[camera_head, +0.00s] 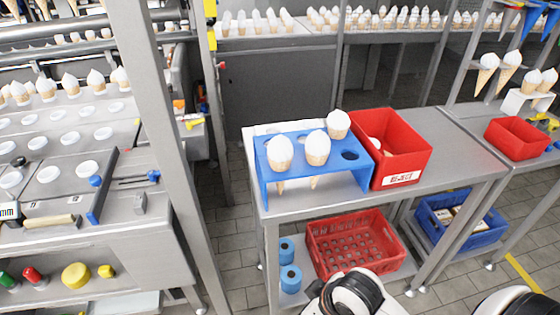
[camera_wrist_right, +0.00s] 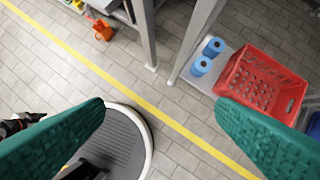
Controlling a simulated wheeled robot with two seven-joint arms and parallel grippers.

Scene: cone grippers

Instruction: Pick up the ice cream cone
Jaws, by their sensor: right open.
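Ice cream cones with white tops stand in a blue rack (camera_head: 330,183) on the metal table. Two are at the front, a left cone (camera_head: 280,153) and a middle cone (camera_head: 317,148); a third cone (camera_head: 338,124) is at the back right. At least one hole at the rack's right is empty. A white-topped cone (camera_head: 375,143) shows partly inside the red bin (camera_head: 405,160) beside the rack. My right gripper (camera_wrist_right: 160,106) is open and empty over the tiled floor, with no cone between its green fingers. My left gripper is not in view.
Many cones line the back shelves. A metal post (camera_head: 160,130) stands left of the table. A yellow line (camera_wrist_right: 130,91) crosses the floor.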

